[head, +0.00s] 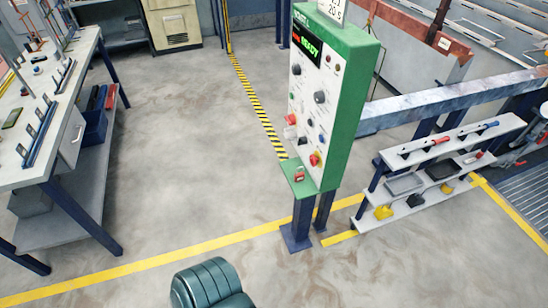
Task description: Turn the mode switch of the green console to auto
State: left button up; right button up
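The green console (344,110) stands on blue legs right of centre, its white panel angled toward the left. A dark display (306,42) near its top shows what looks like green "READY" lettering with some red at its left. Below are several dark round knobs, among them a large one (320,97) and one at the upper left (296,69). The labels are too small to read, so I cannot tell which knob is the mode switch or where it points. Neither gripper is in view.
A small red item (299,175) sits on the console's lower ledge. A workbench (42,150) with tools stands at the left. A tool shelf (415,200) and a grey rail (450,100) are right of the console. The floor left of the console is clear.

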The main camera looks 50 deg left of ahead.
aim_at(303, 140)
jog(key=u, duration=1.4)
